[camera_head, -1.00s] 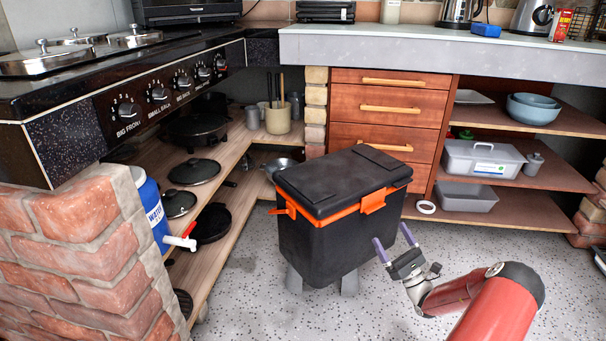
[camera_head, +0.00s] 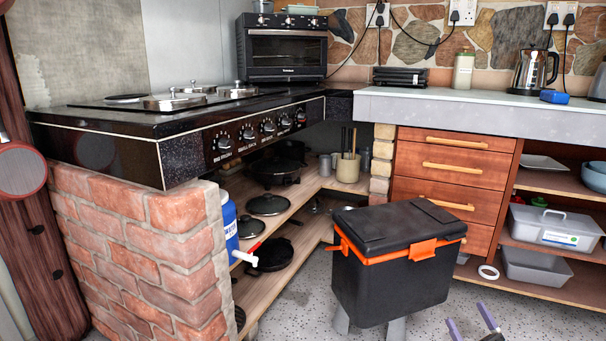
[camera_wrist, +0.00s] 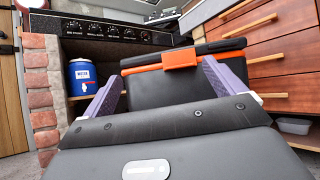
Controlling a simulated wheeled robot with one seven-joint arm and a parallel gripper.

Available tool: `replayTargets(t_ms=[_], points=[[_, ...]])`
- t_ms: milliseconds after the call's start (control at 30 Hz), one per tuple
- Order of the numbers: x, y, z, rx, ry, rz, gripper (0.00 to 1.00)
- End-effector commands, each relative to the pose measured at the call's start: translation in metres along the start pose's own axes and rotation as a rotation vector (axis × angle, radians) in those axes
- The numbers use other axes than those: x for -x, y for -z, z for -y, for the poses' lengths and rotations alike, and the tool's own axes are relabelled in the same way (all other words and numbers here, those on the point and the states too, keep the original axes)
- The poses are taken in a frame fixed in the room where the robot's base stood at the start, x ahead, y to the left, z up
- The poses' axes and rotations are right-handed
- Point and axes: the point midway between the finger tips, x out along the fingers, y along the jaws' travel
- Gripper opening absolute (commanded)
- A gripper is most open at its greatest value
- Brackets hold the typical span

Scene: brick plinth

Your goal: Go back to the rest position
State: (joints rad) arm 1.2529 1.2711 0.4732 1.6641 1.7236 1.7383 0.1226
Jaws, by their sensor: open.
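My gripper (camera_head: 472,328) shows only by its two purple fingers at the bottom edge of the head view, low over the speckled floor and to the right of the black cooler box. In the wrist view my gripper (camera_wrist: 165,85) has its fingers spread wide with nothing held between them. The black cooler box (camera_head: 395,285) with orange latches stands shut on grey legs in front of the drawers. In the wrist view the cooler box (camera_wrist: 180,88) stands ahead, beyond the fingers, apparently apart from them.
A brick plinth (camera_head: 140,250) carries the black stove (camera_head: 190,135) at left. A blue water container (camera_head: 231,228) with a tap stands beside the bricks. Wooden drawers (camera_head: 455,175) and open shelves (camera_head: 560,285) line the right. Some clear floor (camera_head: 540,322) lies at bottom right.

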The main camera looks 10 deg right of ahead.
Motion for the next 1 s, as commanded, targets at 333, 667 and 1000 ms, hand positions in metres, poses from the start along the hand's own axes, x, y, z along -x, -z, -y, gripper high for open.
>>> replayTargets(t_ms=[333, 667, 1000], points=[[-0.063, -0.014, -0.065, 0.013, -0.296, -0.122, 0.95], [-0.128, -0.05, -0.199, 0.123, -0.859, -0.334, 0.95], [-0.123, -0.128, -0.337, 0.495, -1.584, -0.544, 0.95]])
